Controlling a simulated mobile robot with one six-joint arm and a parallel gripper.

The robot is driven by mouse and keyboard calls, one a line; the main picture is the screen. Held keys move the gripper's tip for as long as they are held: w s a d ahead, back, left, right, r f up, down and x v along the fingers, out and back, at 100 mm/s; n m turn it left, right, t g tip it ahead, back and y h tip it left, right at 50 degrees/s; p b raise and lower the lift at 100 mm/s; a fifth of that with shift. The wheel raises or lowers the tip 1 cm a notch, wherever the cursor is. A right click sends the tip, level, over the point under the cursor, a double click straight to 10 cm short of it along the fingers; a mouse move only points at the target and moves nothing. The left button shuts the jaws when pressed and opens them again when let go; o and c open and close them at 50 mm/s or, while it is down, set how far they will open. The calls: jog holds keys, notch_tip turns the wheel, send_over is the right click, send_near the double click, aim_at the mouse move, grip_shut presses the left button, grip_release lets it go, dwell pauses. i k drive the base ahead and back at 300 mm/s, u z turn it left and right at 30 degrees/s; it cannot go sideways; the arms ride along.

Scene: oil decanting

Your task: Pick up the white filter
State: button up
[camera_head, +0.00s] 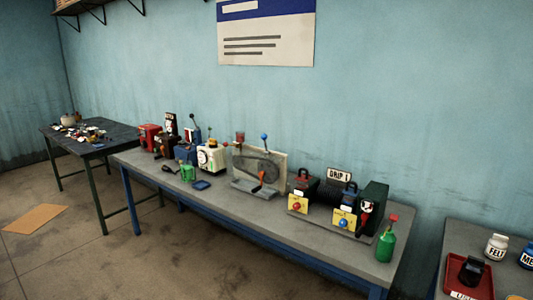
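A small white jar-shaped piece with a dark top and a label reading "FELT" (496,247) stands upright on the grey table at the far right. It is the likeliest white filter in view, though its kind is hard to confirm at this size. A similar blue piece (527,257) with a label starting "ME" stands to its right, cut off by the picture edge. My gripper is not in view.
A red tray (470,279) holding a black object (471,270) is in front of the white piece. A long workbench (235,203) carries several machines and a green bottle (386,245) at its right end. A cluttered dark table (93,149) stands left. Floor shows at left.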

aim_at(496, 248)
jog(key=z, duration=5.25)
jog(key=i, duration=0.15)
jog(key=u, duration=2.8)
jog(key=k, duration=0.6)
jog(key=u, duration=0.15)
jog(key=i, duration=0.4)
